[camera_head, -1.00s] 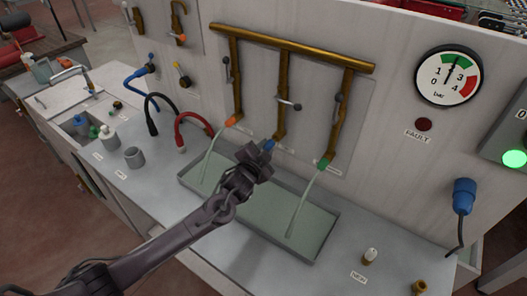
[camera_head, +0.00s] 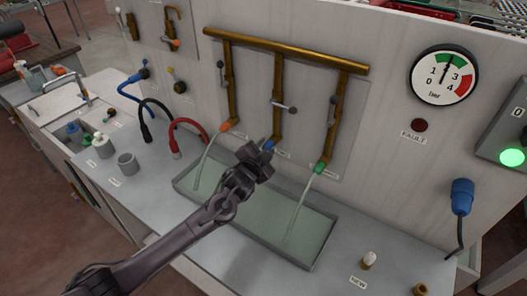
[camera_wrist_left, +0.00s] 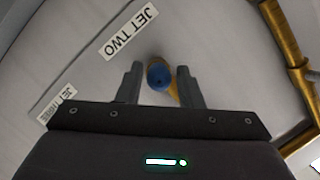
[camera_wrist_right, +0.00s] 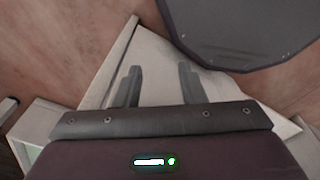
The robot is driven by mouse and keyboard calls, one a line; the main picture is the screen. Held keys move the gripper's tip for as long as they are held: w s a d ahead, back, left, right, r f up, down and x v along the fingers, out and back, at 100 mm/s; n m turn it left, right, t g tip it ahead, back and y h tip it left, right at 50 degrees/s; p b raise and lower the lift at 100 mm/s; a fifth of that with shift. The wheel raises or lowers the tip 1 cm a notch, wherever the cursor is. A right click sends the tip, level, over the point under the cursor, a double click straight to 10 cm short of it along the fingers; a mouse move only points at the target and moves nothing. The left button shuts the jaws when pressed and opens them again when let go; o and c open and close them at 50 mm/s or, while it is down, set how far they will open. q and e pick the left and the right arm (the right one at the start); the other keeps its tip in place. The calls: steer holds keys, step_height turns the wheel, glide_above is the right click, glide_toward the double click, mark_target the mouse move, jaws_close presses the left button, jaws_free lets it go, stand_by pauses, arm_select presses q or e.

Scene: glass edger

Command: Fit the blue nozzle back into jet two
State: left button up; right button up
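The blue nozzle (camera_head: 268,145) sits at the lower end of the middle brass pipe (camera_head: 278,95), at jet two. It also shows in the left wrist view (camera_wrist_left: 159,77), end-on beside the JET TWO label (camera_wrist_left: 130,32), with brass behind it. My left gripper (camera_head: 261,156) is at the nozzle, its fingers on either side with narrow gaps; it looks open. How fully the nozzle is seated cannot be told. My right gripper (camera_wrist_right: 158,85) is open and empty, and is not seen in the head view.
Water runs from the orange nozzle (camera_head: 230,125) and the green nozzle (camera_head: 320,167) into the grey tray (camera_head: 310,262). A lever (camera_head: 285,109) juts from the middle pipe.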

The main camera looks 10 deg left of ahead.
arm_select(q)
steer(key=shift+o, duration=1.2)
steer(key=shift+s, duration=0.1)
steer(key=b+v, duration=0.2)
steer(key=v, duration=0.5)
steer(key=shift+s, duration=0.3)
